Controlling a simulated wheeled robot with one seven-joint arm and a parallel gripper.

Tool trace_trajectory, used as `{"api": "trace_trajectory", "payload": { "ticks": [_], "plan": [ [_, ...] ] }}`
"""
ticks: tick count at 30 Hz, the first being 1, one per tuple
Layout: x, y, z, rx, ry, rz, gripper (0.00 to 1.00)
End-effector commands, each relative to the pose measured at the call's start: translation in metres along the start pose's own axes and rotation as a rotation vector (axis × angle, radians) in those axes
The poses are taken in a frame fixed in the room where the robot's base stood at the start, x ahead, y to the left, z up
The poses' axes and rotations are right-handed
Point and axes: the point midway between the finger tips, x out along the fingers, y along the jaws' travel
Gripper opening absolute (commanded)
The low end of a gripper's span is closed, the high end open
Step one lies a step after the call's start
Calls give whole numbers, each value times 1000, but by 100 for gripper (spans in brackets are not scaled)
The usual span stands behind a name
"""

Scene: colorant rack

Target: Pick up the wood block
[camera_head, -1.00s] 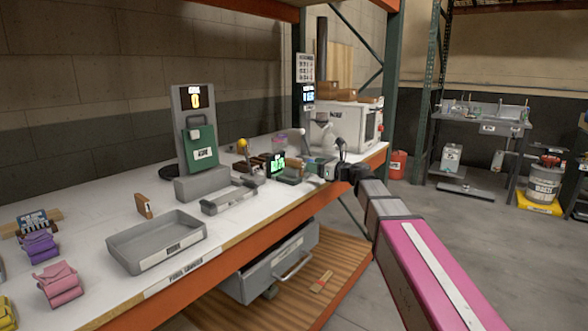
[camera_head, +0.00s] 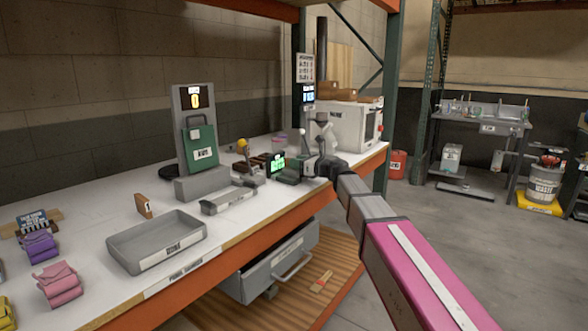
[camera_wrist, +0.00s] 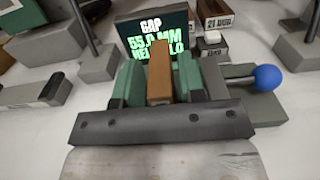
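The wood block (camera_wrist: 160,72) is a brown upright piece in the middle of the wrist view, in front of a lit gap display. Green upright pieces stand on both sides of it; I cannot tell for sure which are finger pads and which are jaws of a fixture. My gripper (camera_wrist: 170,82) is around the block, with its dark bolted body in front. A gap shows to the right of the block, so it looks open. In the head view my gripper (camera_head: 325,165) is low at the bench's far end and the block cannot be made out there.
The gap display (camera_head: 276,164) stands close to my gripper. A rod with a blue knob (camera_wrist: 268,78) sticks out on the right. A white machine (camera_head: 345,127) stands behind. A grey tray (camera_head: 125,255) and pouches (camera_head: 60,285) lie nearer on the bench.

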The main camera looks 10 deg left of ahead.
Motion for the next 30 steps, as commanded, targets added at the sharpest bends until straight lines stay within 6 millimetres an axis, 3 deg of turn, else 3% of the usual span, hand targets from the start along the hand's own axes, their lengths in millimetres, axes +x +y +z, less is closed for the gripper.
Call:
{"api": "trace_trajectory", "payload": {
  "ticks": [1,3,14,30],
  "plan": [
    [0,0,0,0,0,0,20],
    [0,0,0,0,0,0,0],
    [0,0,3,0,-1,1,0],
    [0,0,83,-2,-1,1,0]
  ]
}}
